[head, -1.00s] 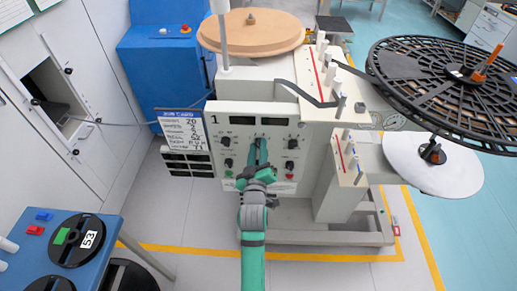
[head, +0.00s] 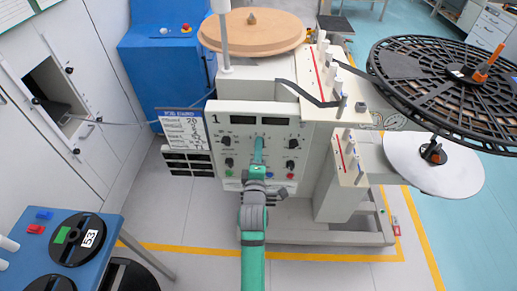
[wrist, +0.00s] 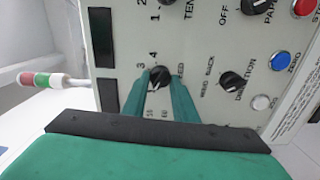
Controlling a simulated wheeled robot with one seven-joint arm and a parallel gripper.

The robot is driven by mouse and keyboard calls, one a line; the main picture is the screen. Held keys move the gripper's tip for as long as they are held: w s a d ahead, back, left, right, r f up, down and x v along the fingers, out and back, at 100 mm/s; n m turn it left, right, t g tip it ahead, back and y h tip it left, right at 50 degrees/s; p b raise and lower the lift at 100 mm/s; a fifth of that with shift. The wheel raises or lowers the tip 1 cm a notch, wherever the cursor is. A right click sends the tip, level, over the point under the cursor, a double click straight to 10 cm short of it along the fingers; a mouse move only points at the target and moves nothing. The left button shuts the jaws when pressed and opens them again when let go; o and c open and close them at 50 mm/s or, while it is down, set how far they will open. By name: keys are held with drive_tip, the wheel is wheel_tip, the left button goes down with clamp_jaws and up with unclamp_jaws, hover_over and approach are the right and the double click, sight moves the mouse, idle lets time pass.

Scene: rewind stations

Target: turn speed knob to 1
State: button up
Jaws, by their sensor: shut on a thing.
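The speed knob (wrist: 160,76) is a small black knob on the white control panel (head: 240,107), with the digits 3 and 4 printed beside it. In the wrist view, the green fingers of my gripper (wrist: 160,82) stand on either side of it and are closed on it. The fingers cover part of the printed scale and of the "SPEED" label. Which digit the pointer marks cannot be told. In the head view, my gripper (head: 258,142) reaches the middle of the panel and hides the knob.
Blue (wrist: 281,61) and red (wrist: 303,7) buttons lie farther off. A job card (head: 186,130) hangs left of the panel. A blue table with reels (head: 82,240) stands at lower left.

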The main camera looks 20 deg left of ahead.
drive_tip(key=shift+n, duration=0.5)
drive_tip(key=o, duration=1.1)
drive_tip(key=shift+c, duration=0.2)
drive_tip(key=v, duration=1)
drive_tip(key=shift+s, duration=0.4)
drive_tip(key=shift+d, duration=0.1)
